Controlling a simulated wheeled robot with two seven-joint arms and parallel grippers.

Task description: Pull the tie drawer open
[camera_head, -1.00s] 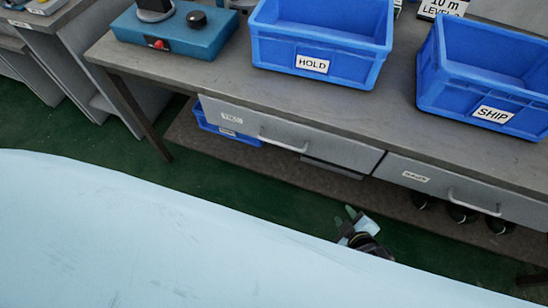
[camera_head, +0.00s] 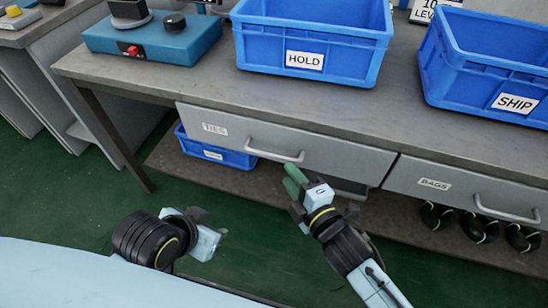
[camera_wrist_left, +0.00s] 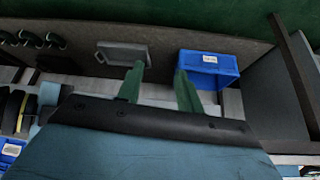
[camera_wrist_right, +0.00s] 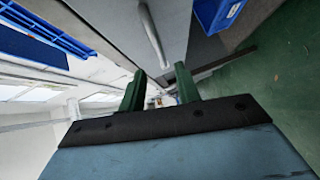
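The tie drawer (camera_head: 330,152), a grey front labelled TIES, sits shut under the bench. Its pale bar handle (camera_head: 275,154) runs along the front and also shows in the right wrist view (camera_wrist_right: 153,35). My right gripper (camera_head: 293,180) is just below and in front of the handle's right end, apart from it. Its green fingers stand open and empty in the right wrist view (camera_wrist_right: 160,90). My left gripper (camera_head: 203,238) is lower and left, away from the drawer; its fingertips are hidden in the head view. The left wrist view shows its fingers (camera_wrist_left: 160,85) open and empty.
The BAGS drawer (camera_head: 460,187) is to the right. The HOLD bin (camera_head: 308,60) and SHIP bin (camera_head: 505,101) stand on the bench. A blue bin (camera_head: 215,150) sits on the low shelf beneath the tie drawer. Green floor in front of the bench is clear.

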